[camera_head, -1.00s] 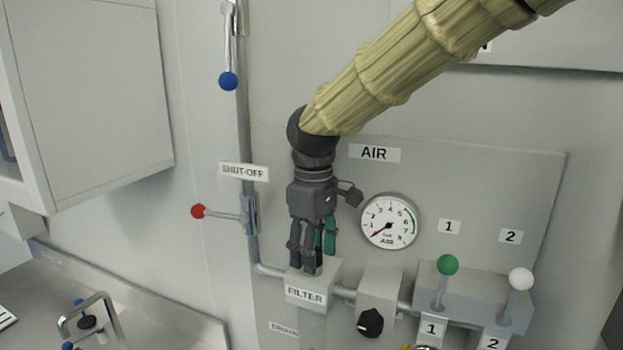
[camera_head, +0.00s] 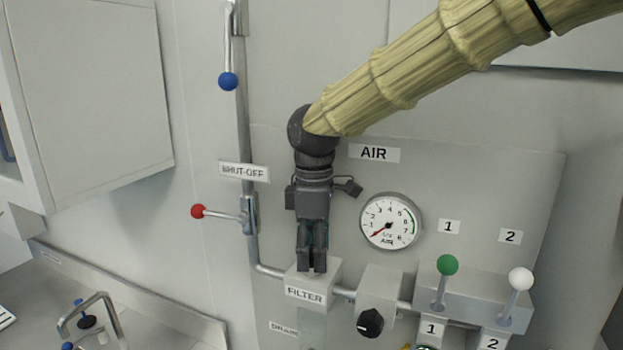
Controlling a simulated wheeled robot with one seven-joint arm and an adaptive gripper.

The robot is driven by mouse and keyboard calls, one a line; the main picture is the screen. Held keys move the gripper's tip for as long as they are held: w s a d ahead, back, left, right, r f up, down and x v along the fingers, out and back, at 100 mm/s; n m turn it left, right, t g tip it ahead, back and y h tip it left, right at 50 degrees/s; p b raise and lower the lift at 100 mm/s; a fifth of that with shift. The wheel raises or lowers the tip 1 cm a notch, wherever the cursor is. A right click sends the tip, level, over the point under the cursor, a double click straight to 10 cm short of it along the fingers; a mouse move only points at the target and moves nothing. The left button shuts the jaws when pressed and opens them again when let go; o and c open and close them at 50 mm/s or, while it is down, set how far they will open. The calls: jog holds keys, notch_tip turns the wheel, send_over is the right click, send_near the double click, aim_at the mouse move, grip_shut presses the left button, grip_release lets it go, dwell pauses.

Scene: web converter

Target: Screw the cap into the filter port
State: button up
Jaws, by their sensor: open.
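The filter (camera_head: 328,285) is a light grey block with a FILTER label, fixed on the wall panel below my gripper. My gripper (camera_head: 312,268) points straight down with its fingertips at the top of the block. It is open, though from this side one finger largely covers the other. The cap and the port opening are hidden behind the fingers, so I cannot tell how the cap sits. A little dark teal shows between the fingers.
Right of the filter are a regulator block with a black knob (camera_head: 370,322), the AIR gauge (camera_head: 390,221), and green (camera_head: 447,265) and white (camera_head: 520,279) ball levers. The red shut-off lever (camera_head: 198,211) and vertical pipe are at left. A sink tap (camera_head: 90,315) stands lower left.

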grip_shut()
jog(key=m, duration=0.3)
jog(key=shift+a+m, duration=0.1)
jog(key=shift+m, duration=0.3)
jog(key=m, duration=0.4)
jog(key=shift+s, duration=0.1)
dwell(0.3)
jog(key=m, duration=0.4)
